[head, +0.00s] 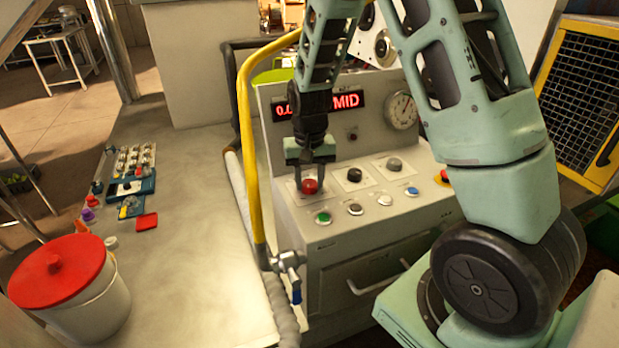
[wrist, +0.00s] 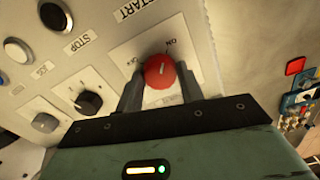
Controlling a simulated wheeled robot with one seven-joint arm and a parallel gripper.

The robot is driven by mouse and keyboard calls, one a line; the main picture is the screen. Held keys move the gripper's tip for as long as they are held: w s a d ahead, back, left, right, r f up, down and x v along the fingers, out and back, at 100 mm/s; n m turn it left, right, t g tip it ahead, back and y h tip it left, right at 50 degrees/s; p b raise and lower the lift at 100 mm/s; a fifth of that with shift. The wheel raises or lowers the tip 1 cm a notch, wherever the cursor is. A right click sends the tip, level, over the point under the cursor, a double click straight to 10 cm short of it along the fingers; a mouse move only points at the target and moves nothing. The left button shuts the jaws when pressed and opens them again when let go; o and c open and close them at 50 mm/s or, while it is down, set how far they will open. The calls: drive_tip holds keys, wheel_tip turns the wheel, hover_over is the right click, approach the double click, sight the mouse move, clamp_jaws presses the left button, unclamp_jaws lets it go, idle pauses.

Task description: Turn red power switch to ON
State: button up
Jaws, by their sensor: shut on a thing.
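The red power switch (head: 310,186) is a round knob on a white plate at the left of the sloped control panel (head: 335,235). My gripper (head: 311,172) reaches down to it from above. In the wrist view the red switch (wrist: 160,71) sits between my two fingers (wrist: 160,88), which are shut on its sides. A short white mark on the knob points up and slightly right. Labels stand on the plate at either side of the knob; the right one seems to read ON, the other is too small to read surely.
Beside the switch are a black knob (head: 355,175), a grey knob (head: 394,164) and a green button (head: 323,218). A yellow pipe (head: 245,150) rises left of the panel. A red-lidded bucket (head: 85,300) stands on the counter (head: 190,240), whose middle is clear.

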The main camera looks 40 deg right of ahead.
sight(310, 183)
drive_tip(key=shift+r+m, duration=0.1)
drive_tip(key=shift+m, duration=0.8)
drive_tip(key=o, duration=1)
wheel_tip(310, 183, up, 17)
drive_tip(key=b, duration=0.2)
drive_tip(key=shift+r+b, duration=0.15)
drive_tip(key=shift+b, duration=0.15)
